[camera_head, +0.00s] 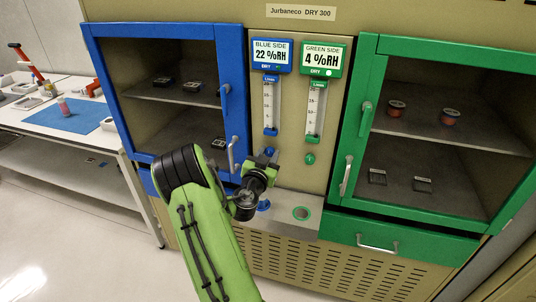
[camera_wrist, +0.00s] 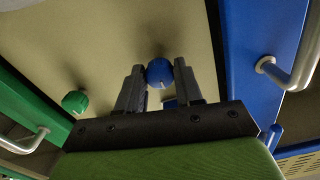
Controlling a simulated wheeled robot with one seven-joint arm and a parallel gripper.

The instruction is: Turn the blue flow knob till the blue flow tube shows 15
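The blue flow knob (camera_wrist: 160,73) sits between the two fingers of my gripper (camera_wrist: 159,66) in the wrist view. The fingers stand on either side of it with narrow gaps, so the gripper looks open around it. In the head view the knob (camera_head: 269,151) is mostly hidden by my gripper (camera_head: 267,156), just below the blue flow tube. The blue flow tube (camera_head: 269,104) is a clear upright scale with blue end fittings, under the blue display (camera_head: 271,55) showing 22 %RH. Its float and exact reading are too small to tell.
The green flow tube (camera_head: 316,108) and green knob (camera_head: 310,158) are to the right, with the green knob (camera_wrist: 75,102) at left in the wrist view. The blue door (camera_head: 229,90) with its handle (camera_head: 233,153) is close on the left. A metal ledge (camera_head: 285,207) is below.

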